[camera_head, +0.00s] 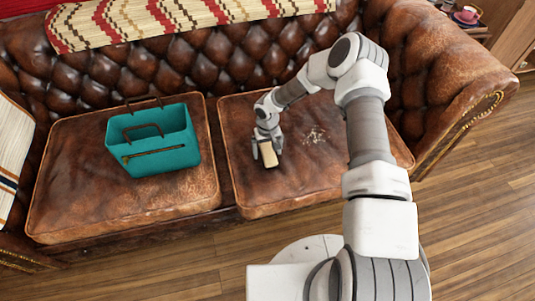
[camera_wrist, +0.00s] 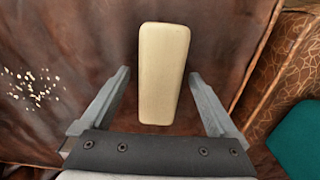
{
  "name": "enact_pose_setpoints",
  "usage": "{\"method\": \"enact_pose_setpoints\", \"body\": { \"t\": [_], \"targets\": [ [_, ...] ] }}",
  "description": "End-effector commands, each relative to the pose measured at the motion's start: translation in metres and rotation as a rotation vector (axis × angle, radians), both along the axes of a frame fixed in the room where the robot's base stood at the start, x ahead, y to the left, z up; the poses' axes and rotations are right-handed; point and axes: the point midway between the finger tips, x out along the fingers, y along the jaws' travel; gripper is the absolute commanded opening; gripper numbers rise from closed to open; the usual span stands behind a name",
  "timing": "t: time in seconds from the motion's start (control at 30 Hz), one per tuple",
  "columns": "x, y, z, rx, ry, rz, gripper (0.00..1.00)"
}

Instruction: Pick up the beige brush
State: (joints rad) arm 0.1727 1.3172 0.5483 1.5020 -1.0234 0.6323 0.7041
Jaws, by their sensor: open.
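The beige brush (camera_head: 268,153) lies on the right seat cushion of a brown leather sofa. In the wrist view the beige brush (camera_wrist: 162,73) is a long rounded block, seen from above, with its near end between my two fingers. My gripper (camera_head: 265,146) is just above the cushion at the brush. In the wrist view my gripper (camera_wrist: 158,82) is open, with a gap between each finger and the brush's sides. The brush's underside is hidden, and I cannot tell how far the fingertips are above the cushion.
A teal bag (camera_head: 160,142) with brown handles stands on the left cushion; it shows at the wrist view's right edge (camera_wrist: 301,140). Pale crumbs (camera_head: 314,135) lie right of the brush. A striped blanket (camera_head: 180,20) covers the backrest. A cup (camera_head: 467,14) stands at upper right.

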Motion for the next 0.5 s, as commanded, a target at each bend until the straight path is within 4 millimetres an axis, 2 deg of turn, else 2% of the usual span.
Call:
{"method": "enact_pose_setpoints", "body": {
  "t": [0.13,0.5],
  "targets": [
    [0.0003,0.0,0.0009,0.0,-0.001,0.0,0.93],
    [0.0003,0.0,0.001,0.0,-0.001,0.0,0.27]
  ]
}}
